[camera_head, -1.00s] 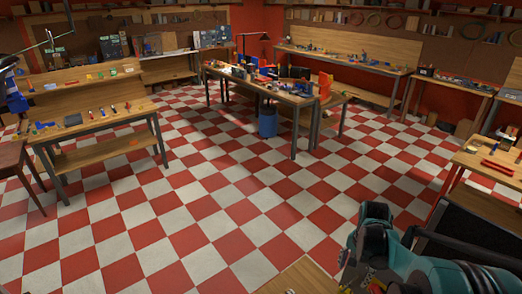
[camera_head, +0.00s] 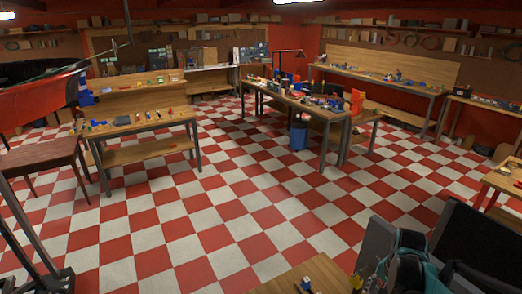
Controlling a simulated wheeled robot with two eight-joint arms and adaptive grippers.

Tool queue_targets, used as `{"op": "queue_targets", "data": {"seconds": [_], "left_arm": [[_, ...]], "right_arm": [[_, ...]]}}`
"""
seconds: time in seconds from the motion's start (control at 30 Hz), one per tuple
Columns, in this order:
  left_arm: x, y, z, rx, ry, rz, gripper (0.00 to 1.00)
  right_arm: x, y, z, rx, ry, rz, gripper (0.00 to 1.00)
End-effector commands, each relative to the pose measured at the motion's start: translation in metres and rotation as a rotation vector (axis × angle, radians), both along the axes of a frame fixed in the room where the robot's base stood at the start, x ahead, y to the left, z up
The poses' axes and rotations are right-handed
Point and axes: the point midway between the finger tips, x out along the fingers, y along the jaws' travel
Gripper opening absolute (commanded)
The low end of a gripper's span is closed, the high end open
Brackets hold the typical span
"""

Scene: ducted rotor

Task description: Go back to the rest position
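Neither of my grippers shows in the head view, and nothing held by them can be seen. No ducted rotor can be made out. The view looks across a workshop with a red and white checkered floor (camera_head: 215,215). The left workbench (camera_head: 160,125) carries small coloured items, and the middle workbench (camera_head: 300,103) carries tools and parts. Both stand well away from the camera.
A blue bin (camera_head: 299,137) stands under the middle workbench. A brown table (camera_head: 40,153) and a large red object (camera_head: 40,98) are at left. A teal object (camera_head: 408,262) and a wooden surface (camera_head: 285,283) are close at bottom right. The central floor is clear.

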Motion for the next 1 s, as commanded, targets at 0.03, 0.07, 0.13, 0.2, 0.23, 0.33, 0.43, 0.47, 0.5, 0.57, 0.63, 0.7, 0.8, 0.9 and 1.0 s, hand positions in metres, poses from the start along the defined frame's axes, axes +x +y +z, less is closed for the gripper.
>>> {"op": "queue_targets", "data": {"seconds": [0.03,0.07,0.13,0.2,0.23,0.33,0.43,0.47,0.5,0.57,0.63,0.7,0.8,0.9,1.0], "left_arm": [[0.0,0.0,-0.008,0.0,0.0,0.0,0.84],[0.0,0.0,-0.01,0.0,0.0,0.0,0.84],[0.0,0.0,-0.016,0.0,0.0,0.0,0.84],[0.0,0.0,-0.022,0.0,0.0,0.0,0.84],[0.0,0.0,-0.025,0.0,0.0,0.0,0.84],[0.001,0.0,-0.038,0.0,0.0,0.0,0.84],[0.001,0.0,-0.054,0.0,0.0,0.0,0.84],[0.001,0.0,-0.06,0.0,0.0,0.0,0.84],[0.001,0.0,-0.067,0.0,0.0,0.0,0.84],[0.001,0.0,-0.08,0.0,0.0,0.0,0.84],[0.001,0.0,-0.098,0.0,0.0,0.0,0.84],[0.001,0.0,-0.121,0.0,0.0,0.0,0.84],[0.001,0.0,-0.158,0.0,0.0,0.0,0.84],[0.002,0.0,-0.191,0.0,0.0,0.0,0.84],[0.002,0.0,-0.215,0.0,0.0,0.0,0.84]], "right_arm": [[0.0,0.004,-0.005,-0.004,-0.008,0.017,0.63],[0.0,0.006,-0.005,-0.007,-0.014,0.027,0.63],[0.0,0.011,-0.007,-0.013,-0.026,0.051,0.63],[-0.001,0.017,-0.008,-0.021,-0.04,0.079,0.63],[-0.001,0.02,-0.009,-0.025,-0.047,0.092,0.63],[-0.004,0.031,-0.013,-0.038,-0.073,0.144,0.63],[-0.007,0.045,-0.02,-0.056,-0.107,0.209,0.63],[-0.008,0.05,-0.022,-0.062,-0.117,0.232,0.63],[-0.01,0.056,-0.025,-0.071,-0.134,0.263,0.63],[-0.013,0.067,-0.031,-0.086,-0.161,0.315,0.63],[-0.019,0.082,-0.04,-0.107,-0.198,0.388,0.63],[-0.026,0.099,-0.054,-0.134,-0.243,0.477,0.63],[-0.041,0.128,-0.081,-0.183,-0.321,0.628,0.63],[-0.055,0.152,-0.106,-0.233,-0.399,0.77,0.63],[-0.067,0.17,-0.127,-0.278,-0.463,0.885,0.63]]}}
